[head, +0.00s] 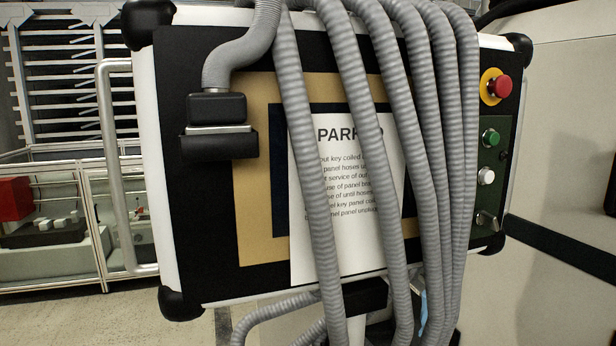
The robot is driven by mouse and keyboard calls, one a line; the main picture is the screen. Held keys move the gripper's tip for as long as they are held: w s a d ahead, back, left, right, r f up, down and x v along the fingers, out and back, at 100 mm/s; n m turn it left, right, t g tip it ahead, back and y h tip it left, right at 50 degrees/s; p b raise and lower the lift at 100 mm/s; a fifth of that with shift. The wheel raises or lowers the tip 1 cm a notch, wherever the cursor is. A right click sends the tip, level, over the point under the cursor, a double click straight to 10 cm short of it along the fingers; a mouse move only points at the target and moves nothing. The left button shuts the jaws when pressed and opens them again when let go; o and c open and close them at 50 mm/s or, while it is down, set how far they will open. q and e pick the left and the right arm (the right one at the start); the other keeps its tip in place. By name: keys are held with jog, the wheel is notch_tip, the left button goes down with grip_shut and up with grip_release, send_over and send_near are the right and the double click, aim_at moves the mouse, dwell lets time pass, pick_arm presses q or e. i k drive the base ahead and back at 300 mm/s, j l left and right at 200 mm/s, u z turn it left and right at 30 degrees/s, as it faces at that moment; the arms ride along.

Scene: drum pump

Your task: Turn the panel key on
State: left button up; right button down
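The control panel (190,268) is a white-framed box with black corner bumpers, filling the middle of the head view. On its right side a dark green strip carries a metallic part (487,220) at the bottom that looks like the key switch. It is small, and I cannot tell which way it is turned. Above it are a white button (486,176), a green button (490,138) and a red emergency stop (501,86) on a yellow ring. Neither of my grippers is in view.
Several grey corrugated hoses (290,90) drape over the panel front and partly cover a paper notice (305,250) headed "PARKED". The rightmost hose hangs close beside the key switch. A black connector (218,142) sits at upper left. A metal handle (118,170) runs along the left side.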

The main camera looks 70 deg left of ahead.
aim_at(480, 217)
jog(key=k+j+u, duration=0.5)
jog(key=u, duration=1.95)
jog(key=z, duration=1.5)
jog(key=j+u, duration=0.45)
jog(key=u, duration=0.25)
jog(key=i+j+u, duration=0.1)
jog(key=u, duration=0.2)
jog(key=j+z, duration=0.1)
jog(key=z, duration=1.25)
